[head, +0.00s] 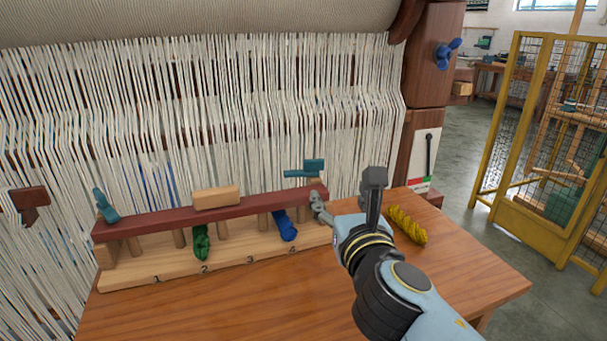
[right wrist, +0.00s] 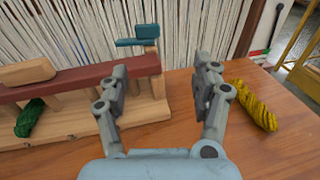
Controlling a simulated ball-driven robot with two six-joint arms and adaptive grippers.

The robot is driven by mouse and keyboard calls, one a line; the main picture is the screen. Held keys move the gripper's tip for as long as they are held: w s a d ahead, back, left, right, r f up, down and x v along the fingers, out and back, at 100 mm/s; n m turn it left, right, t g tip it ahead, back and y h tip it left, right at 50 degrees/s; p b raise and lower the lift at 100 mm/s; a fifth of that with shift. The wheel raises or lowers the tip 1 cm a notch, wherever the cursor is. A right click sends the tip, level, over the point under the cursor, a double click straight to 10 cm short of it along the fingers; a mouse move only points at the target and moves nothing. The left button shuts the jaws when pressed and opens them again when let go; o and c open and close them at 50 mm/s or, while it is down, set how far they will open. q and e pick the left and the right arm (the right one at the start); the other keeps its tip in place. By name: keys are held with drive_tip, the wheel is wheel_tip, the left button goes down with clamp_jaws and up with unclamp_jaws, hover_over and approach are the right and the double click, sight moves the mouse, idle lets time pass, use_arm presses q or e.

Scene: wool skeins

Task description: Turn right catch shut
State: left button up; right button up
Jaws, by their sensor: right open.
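The right catch (head: 312,168) is a teal block with a bar pointing left, at the right end of the dark red rail (head: 155,221). The left catch (head: 106,206), also teal, leans at the rail's left end. My right gripper (head: 347,192) is open and empty, just right of the rail's end and apart from the right catch. In the right wrist view its fingers (right wrist: 165,75) stand wide apart with table and warp threads between them. My left gripper is out of view.
A green skein (head: 201,242) and a blue skein (head: 285,226) hang on the numbered pegged rack. A wooden block (head: 216,197) sits on the rail. A yellow skein (head: 406,225) lies on the table (head: 470,275), right of my gripper. White warp threads stand close behind.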

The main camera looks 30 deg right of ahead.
sight(314, 162)
drive_tip(key=x, duration=0.4)
drive_tip(key=a+x, duration=0.1)
drive_tip(key=x, duration=0.4)
drive_tip(key=w+a+r+x, duration=0.1)
drive_tip(key=x, duration=0.3)
drive_tip(key=shift+w+d+r+b, duration=0.1)
drive_tip(key=shift+b, duration=0.25)
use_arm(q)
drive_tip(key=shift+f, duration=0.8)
use_arm(e)
drive_tip(key=c, duration=1.2)
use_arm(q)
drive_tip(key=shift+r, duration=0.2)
use_arm(e)
drive_tip(key=shift+r+t, duration=0.1)
drive_tip(key=shift+t, duration=0.2)
